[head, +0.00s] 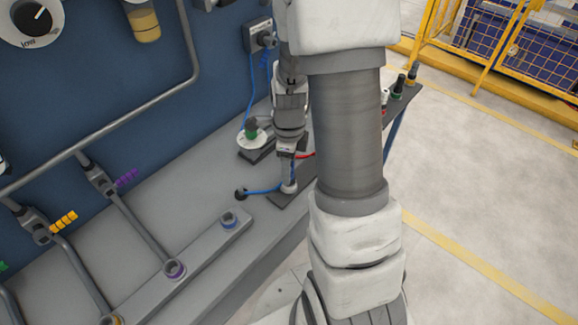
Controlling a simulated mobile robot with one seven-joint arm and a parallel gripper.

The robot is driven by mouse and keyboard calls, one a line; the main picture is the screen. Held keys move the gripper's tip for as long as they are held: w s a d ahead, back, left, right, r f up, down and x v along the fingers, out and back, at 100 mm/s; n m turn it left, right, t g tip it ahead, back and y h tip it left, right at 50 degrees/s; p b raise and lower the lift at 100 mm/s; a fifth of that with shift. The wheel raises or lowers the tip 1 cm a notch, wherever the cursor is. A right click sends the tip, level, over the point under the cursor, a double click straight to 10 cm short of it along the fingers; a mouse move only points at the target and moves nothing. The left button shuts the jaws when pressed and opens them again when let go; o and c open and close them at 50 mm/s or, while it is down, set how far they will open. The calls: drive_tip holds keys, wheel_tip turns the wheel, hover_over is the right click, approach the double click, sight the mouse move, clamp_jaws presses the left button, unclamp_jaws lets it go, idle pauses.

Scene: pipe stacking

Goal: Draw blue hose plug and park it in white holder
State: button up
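A blue hose (263,190) runs from a dark round fitting (241,194) on the grey bench to a small whitish holder-like piece (289,187) on a dark plate. A blue strip (292,170) also rises from that piece toward my gripper. My gripper (287,152) points down just above it, small and partly hidden by my own arm. I cannot make out the fingertips, whether they are open or shut, or whether the plug is between them.
A white disc with a green knob (251,130) stands left of my gripper. A short red hose (306,155) shows beside it. A wall box (262,35) has blue cables. Pipes (140,228) and a raised rail (190,262) with coloured rings occupy the bench's left. Dark bottles (398,84) stand at right.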

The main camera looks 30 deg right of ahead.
drive_tip(key=shift+o, duration=0.7)
wheel_tip(320, 180, up, 17)
drive_tip(key=p, duration=0.3)
drive_tip(key=shift+r, duration=0.2)
drive_tip(key=shift+r, duration=0.1)
